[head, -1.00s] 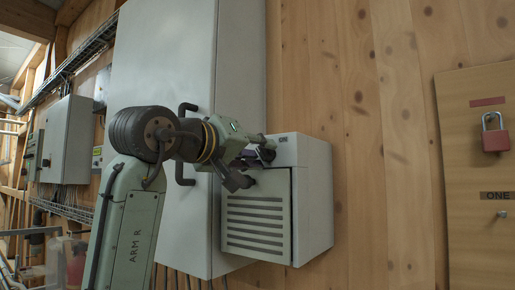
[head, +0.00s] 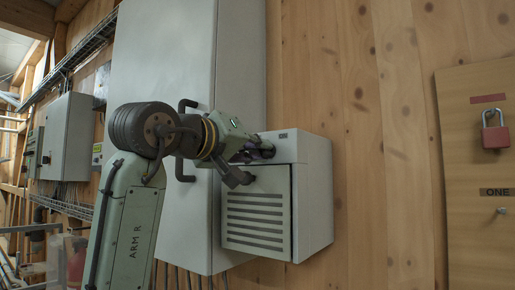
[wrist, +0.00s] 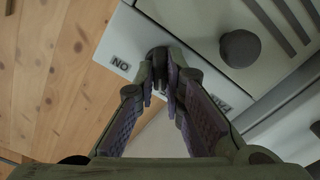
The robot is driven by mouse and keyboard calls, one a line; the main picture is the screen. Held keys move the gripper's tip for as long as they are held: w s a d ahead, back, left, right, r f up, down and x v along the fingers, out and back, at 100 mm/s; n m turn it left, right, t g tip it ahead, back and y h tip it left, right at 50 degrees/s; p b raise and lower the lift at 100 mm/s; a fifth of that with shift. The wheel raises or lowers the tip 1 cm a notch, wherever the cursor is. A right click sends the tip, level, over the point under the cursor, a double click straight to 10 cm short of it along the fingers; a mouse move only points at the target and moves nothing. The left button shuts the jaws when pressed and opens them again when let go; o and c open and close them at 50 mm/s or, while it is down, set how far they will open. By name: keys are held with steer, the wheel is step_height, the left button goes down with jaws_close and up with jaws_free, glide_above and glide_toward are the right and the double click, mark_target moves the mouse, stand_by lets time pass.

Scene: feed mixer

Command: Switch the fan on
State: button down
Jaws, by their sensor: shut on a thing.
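The fan unit is a white box (head: 312,205) with a slatted front, on the wooden wall beside a tall grey cabinet. My gripper (head: 262,149) is at its upper front, left of the ON label (head: 283,135). In the wrist view my gripper (wrist: 162,82) is shut on a small dark switch knob (wrist: 158,53), mostly hidden between the fingertips. The ON label (wrist: 121,64) shows upside down to the left of the knob. The OFF label (wrist: 217,101) is to the right, partly covered by a finger. Which way the knob points cannot be told.
A round dark knob (wrist: 240,48) stands out from the slatted panel close to my right finger. The tall grey cabinet (head: 235,60) with dark handles is just left of the unit.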

steer(key=shift+m, duration=0.4)
steer(key=m, duration=1.3)
steer(key=shift+s+d, duration=0.1)
steer(key=shift+d, duration=0.05)
stand_by(0.3)
steer(key=c, duration=1.7)
jaws_free()
